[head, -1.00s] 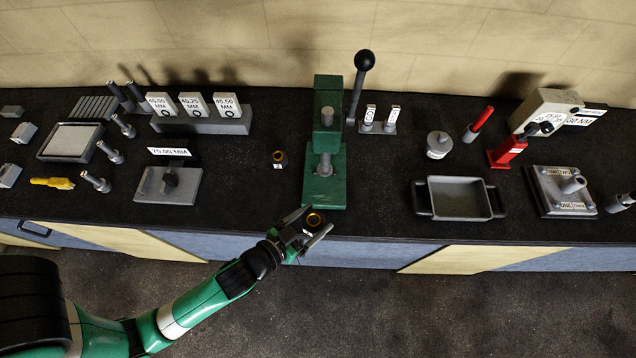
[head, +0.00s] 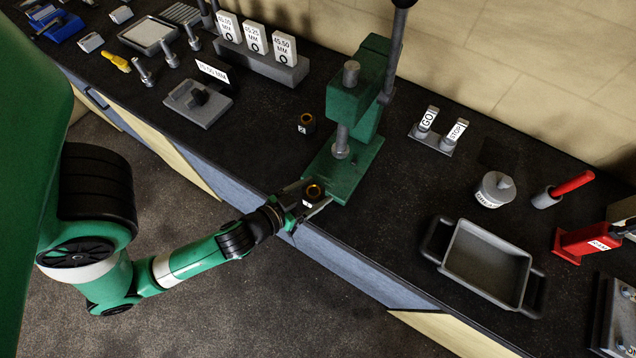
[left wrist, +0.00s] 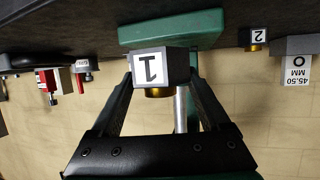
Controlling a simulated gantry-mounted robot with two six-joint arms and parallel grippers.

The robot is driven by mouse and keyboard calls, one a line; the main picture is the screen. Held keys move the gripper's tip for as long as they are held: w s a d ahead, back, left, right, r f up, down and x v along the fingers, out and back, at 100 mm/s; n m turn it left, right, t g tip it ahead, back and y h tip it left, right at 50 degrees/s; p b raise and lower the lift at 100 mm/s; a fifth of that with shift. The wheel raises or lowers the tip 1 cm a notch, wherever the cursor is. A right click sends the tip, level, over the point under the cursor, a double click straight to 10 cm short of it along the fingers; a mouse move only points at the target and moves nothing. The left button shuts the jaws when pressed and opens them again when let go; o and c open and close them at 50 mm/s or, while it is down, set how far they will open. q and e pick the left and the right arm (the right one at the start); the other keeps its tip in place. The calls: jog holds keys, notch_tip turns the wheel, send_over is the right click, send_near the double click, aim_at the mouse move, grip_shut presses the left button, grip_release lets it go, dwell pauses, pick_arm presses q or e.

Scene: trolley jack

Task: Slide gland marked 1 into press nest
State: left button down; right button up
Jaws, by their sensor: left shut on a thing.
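Gland 1 is a dark block with a brass-coloured ring (head: 314,191); in the left wrist view its face (left wrist: 150,68) shows a "1", upside down. My left gripper (head: 308,199) is shut on it, with a finger at either side. It holds the gland at the front edge of the green press base (head: 345,182). I cannot tell whether gland and base touch. The press (head: 358,95) has a vertical ram above the base, and the nest is hard to make out. Gland 2 (head: 306,122) stands on the bench left of the press. My right gripper is not in view.
A grey plate (head: 198,103) with a 75.00 mm sign and a rack of marked blocks (head: 262,62) stand to the left. GO and STOP posts (head: 432,138), a grey can (head: 495,188) and a handled tray (head: 485,262) stand to the right. Bench between press and tray is clear.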

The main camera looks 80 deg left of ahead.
pick_arm(q)
jog(key=shift+r, duration=0.1)
jog(key=w+a+p, duration=0.1)
jog(key=p, duration=0.2)
jog(key=shift+w+a, duration=0.35)
jog(key=shift+w+a+p, duration=1)
jog(key=shift+w+p, duration=0.05)
jog(key=shift+p, duration=0.15)
jog(key=shift+w+a+f+p, duration=0.3)
jog(key=shift+w+a+p, duration=0.35)
jog(key=shift+w+a, duration=0.15)
jog(key=shift+w+a+f, duration=0.2)
jog(key=shift+w+a, duration=0.3)
jog(key=shift+w, duration=0.05)
jog(key=shift+w+a+f, duration=0.15)
jog(key=shift+w+a, duration=0.3)
jog(key=shift+w, duration=0.05)
jog(key=shift+w+a+f, duration=0.15)
jog(key=shift+w+a, duration=0.15)
jog(key=shift+w+a+f, duration=0.1)
jog(key=shift+w+a, duration=0.5)
jog(key=shift+w, duration=0.05)
